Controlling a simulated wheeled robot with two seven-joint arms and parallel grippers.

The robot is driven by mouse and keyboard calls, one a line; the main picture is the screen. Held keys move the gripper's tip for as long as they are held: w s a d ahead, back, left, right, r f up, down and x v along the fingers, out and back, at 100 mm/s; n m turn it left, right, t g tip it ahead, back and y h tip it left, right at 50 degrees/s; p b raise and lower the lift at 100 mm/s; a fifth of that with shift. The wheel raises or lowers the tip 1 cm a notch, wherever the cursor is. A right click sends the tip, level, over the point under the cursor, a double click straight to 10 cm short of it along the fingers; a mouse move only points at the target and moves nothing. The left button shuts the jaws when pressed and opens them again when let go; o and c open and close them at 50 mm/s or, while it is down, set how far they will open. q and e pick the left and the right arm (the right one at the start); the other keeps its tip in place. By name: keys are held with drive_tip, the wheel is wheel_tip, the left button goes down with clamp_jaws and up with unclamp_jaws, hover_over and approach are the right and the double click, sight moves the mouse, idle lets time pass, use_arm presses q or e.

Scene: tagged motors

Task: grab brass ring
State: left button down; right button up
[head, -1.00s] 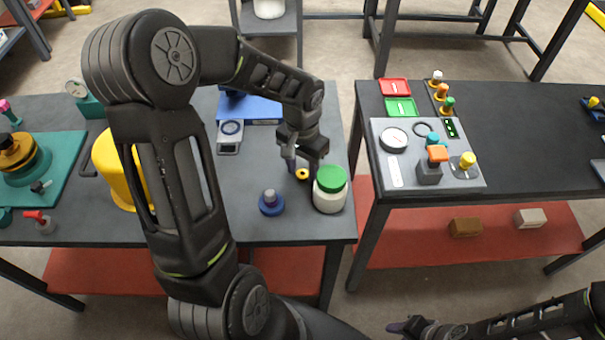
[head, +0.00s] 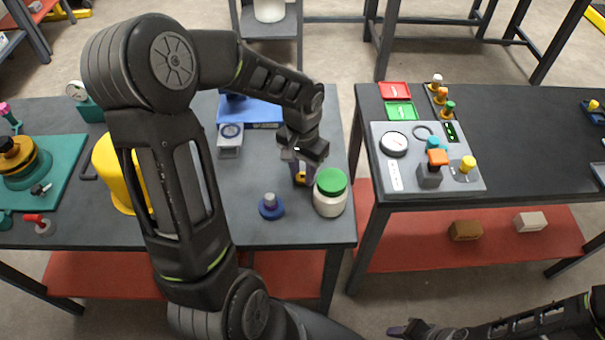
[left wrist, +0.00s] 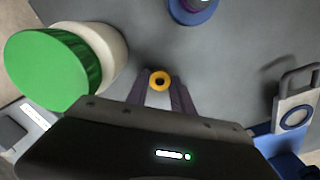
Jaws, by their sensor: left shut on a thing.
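The brass ring (left wrist: 160,81) is a small yellow-gold ring with a dark hole. In the left wrist view it sits between the tips of my left gripper (left wrist: 161,92), which is shut on it. In the head view the ring (head: 300,178) shows only partly below the left gripper (head: 300,174), just left of the white jar with a green lid (head: 330,192). I cannot tell whether the ring still touches the table. My right gripper (head: 408,330) is at the bottom edge, low and away from the tables; its fingers are too unclear to judge.
The green-lidded jar stands close beside the left fingers. A blue round base with a grey knob (head: 271,206) stands to their left. A panel with a gauge (head: 393,143) is on the right table.

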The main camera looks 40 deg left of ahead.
use_arm(q)
wheel_tip(320, 180, up, 10)
drive_tip(key=shift+b, duration=0.3)
drive_tip(key=shift+d+f, duration=0.1)
idle(0.5)
drive_tip(key=shift+w, duration=0.1)
